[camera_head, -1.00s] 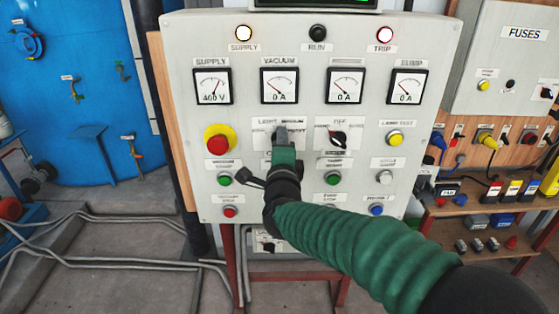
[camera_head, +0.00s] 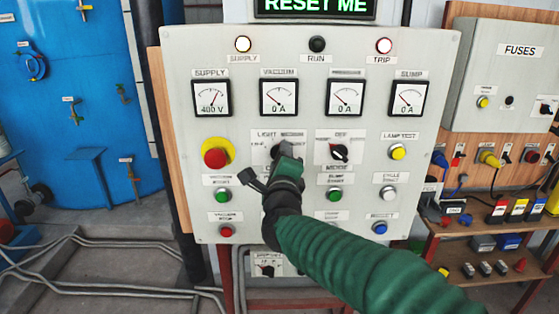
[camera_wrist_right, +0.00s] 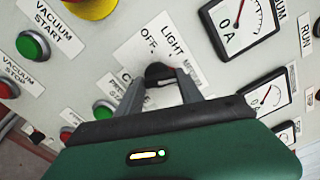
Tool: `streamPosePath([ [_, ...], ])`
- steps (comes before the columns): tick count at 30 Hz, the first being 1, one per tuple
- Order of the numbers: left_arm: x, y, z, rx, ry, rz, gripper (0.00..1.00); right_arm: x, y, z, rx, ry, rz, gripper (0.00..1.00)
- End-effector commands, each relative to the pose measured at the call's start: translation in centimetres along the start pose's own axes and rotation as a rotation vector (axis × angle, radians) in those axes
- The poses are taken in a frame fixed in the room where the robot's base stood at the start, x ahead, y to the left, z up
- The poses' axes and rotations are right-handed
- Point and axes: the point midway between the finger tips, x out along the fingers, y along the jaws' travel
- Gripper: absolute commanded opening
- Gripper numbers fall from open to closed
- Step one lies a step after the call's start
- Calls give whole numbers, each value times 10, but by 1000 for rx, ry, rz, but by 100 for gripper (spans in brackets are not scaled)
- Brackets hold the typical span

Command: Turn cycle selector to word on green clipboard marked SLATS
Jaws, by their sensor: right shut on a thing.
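The cycle selector is a black knob (camera_wrist_right: 158,71) on a white label plate (camera_head: 262,146), in the middle of the grey panel. LIGHT and OFF are readable on its plate in the right wrist view, with LIGHT also in the head view; the other words are partly covered. My right gripper (camera_wrist_right: 160,86) is shut on this knob, one finger on each side, and it also shows in the head view (camera_head: 284,152). The knob's pointer direction is hidden by the gripper. The green clipboard is in neither view. My left gripper is not in view.
A second selector (camera_head: 338,152) sits just right on the grey panel (camera_head: 180,60). A red emergency button (camera_head: 215,158) and green VACUUM START button (camera_wrist_right: 32,45) are at left. Gauges are above. A display (camera_head: 315,6) reads RESET ME. Benches with plugs stand at right.

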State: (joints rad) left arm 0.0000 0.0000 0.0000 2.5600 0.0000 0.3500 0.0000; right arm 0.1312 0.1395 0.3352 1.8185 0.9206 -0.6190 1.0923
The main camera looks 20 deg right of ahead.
Motion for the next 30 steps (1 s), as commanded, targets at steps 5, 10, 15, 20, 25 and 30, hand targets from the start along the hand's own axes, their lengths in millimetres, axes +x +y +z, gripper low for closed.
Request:
streamPosePath([
  [5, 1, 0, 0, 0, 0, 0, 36, 0, 6, -3, -1, 5, 11, 54],
  [10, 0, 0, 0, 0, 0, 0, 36, 0, 4, -2, -2, 3, 7, 64],
  [15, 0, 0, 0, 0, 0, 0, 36, 0, 3, -1, -2, 2, 5, 64],
  [20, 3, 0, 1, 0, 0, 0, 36, -13, 3, 0, -2, 0, 3, 64],
  [25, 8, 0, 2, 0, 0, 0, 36, -56, 3, -1, -3, -1, 2, 64],
  [30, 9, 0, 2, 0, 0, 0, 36, -107, 2, 0, -2, -2, 3, 64],
])
